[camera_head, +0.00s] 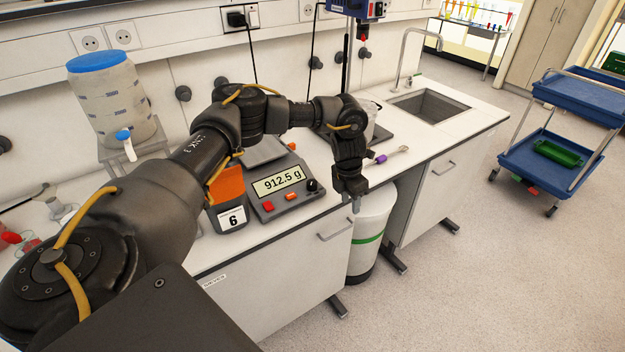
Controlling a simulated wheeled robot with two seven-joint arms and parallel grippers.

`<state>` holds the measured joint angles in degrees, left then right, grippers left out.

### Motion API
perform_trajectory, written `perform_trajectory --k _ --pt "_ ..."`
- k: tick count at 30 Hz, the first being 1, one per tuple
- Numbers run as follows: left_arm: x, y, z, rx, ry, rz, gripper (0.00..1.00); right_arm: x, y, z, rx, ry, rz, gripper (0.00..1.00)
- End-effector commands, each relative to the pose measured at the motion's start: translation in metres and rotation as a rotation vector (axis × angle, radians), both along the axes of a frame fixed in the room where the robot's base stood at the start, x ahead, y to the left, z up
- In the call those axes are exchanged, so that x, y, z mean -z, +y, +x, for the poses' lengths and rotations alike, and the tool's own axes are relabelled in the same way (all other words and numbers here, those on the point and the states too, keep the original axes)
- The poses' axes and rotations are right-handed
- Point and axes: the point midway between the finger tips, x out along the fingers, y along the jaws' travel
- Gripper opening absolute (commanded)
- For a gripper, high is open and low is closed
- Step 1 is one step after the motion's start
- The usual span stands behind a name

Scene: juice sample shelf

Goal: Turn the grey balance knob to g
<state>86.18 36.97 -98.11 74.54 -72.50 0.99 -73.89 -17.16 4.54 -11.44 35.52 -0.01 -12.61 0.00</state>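The balance (284,203) stands on the white bench near its front edge, and its display (279,183) reads 912.5 g. A small dark knob (313,185) sits at the right end of its front panel; its pointer setting is too small to read. My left arm reaches across from the left, over the back of the balance. My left gripper (356,205) points down to the right of the knob, apart from it, by the bench's front edge. Its fingers look close together, but their gap is not clear. My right gripper is out of view.
A large blue-lidded carboy (108,100) is at the back left. A spoon with a purple handle (388,157) lies right of the gripper. A white bin (372,235) stands below. Floor in front is clear.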

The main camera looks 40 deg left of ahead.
Motion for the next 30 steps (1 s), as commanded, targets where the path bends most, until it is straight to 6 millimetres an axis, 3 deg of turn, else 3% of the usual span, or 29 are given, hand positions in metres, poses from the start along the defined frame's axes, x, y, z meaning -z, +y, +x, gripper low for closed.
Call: perform_trajectory --k 1,3,6,12,20,30 --pt "-0.028 0.034 0.006 -0.016 0.008 0.035 0.4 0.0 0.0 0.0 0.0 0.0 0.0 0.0" --pt "-0.058 0.07 0.004 -0.033 0.035 0.065 0.4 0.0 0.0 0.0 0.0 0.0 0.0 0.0" --pt "-0.091 0.106 -0.002 -0.06 0.061 0.081 0.4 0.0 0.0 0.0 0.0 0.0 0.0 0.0" --pt "-0.118 0.132 -0.01 -0.086 0.083 0.084 0.4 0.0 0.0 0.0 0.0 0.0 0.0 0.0" --pt "-0.106 0.133 -0.01 -0.087 0.087 0.084 0.4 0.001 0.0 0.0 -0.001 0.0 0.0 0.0" --pt "-0.044 0.132 -0.011 -0.087 0.088 0.082 0.4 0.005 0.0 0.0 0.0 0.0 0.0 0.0"
